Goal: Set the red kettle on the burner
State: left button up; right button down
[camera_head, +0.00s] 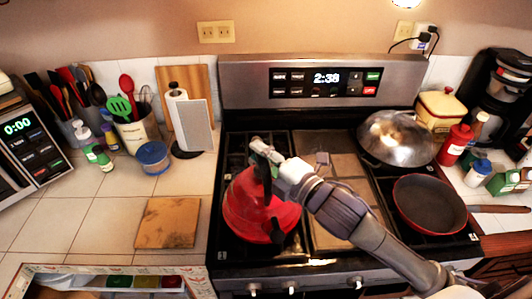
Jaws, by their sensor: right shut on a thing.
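The red kettle (246,210) is upright at the left side of the stove (322,258), over the left burner grates (237,152). I cannot tell whether its base touches the grate. My right gripper (262,158) is shut on the kettle's dark handle at the top. My right arm comes in from the lower right and hides part of the stove's middle. My left gripper is not in view.
A domed metal lid (396,137) and a red-rimmed pan (430,203) occupy the right burners. A wooden board (168,222) lies on the left counter near a blue container (153,157). An open drawer (110,283) is at the lower left.

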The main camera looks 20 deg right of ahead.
notch_tip(320, 180, down, 3)
jog(key=shift+r+p, duration=0.15)
jog(key=shift+p, duration=0.15)
jog(key=shift+f, duration=0.3)
jog(key=c, duration=1.3)
grip_release()
jog(key=shift+f, duration=0.35)
jog(key=o, duration=0.4)
jog(key=shift+s+r, duration=0.1)
jog(key=shift+c, duration=0.2)
